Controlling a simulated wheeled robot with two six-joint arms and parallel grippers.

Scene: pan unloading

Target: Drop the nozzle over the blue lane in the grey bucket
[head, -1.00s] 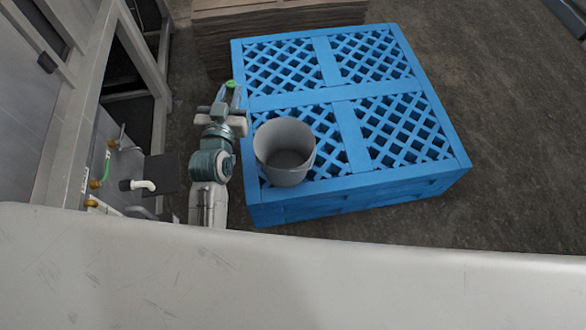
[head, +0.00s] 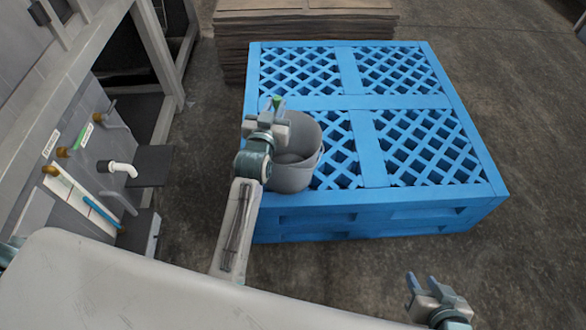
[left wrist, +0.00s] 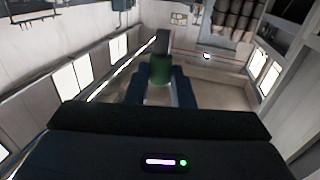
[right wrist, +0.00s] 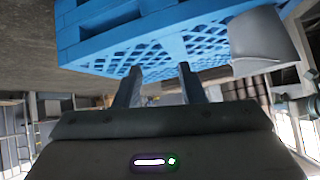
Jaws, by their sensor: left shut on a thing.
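The grey bucket (head: 305,155) stands upright on the near left corner of the blue pallet; it also shows in the right wrist view (right wrist: 262,42). My left gripper (head: 275,106) is shut on a small green piece (head: 277,101), a green cylinder in the left wrist view (left wrist: 160,69). In the head view this gripper overlaps the bucket's left rim; I cannot tell how far above it is. A blue strip (head: 101,212) lies on the wall panel at left, with a white elbow pipe (head: 118,168) nearby. My right gripper (head: 422,281) is open and empty, low at right.
The blue pallet (head: 370,150) has open lattice sections and fills the middle. A brown stack (head: 300,25) stands behind it. The wall panel at left carries brass fittings (head: 62,152) and a green strip (head: 83,136). The floor right of the pallet is clear.

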